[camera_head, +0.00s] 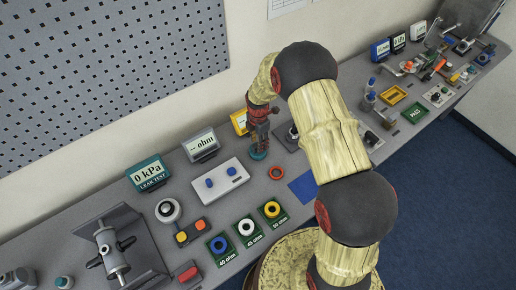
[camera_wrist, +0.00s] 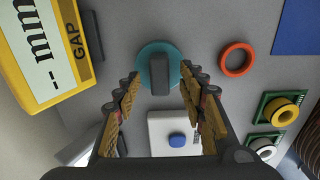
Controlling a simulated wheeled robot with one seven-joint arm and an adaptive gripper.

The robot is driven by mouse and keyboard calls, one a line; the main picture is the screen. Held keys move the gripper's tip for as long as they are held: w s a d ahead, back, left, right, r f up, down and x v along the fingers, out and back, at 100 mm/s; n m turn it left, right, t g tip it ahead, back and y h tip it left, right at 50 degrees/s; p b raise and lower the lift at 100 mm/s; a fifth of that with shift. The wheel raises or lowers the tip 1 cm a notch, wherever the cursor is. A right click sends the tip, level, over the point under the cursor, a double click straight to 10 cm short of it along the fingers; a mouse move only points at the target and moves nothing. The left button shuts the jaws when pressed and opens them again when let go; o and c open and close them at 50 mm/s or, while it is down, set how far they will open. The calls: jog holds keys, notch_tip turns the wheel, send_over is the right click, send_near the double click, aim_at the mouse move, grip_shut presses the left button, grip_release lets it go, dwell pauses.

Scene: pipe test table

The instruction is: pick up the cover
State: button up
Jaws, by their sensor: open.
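The likely cover is a round teal disc with an upright grey grip (camera_wrist: 160,72), on the grey table in the wrist view. In the head view its teal edge (camera_head: 258,155) shows just below my gripper (camera_head: 259,143); the rest is hidden by the fingers. In the wrist view my gripper (camera_wrist: 160,77) is open, with one fingertip on each side of the grip. Gaps show between the fingers and the grip. The fingers hold nothing.
An orange ring (camera_wrist: 252,58) lies right of the disc. A white box with blue knobs (camera_head: 233,184) stands close by. A yellow GAP display (camera_wrist: 75,70) stands at the wrist view's left. Ring holders (camera_head: 246,230) sit along the table's front.

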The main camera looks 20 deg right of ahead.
notch_tip(320, 180, down, 2)
jog(key=shift+f, duration=0.2)
jog(key=shift+c, duration=0.3)
grip_shut()
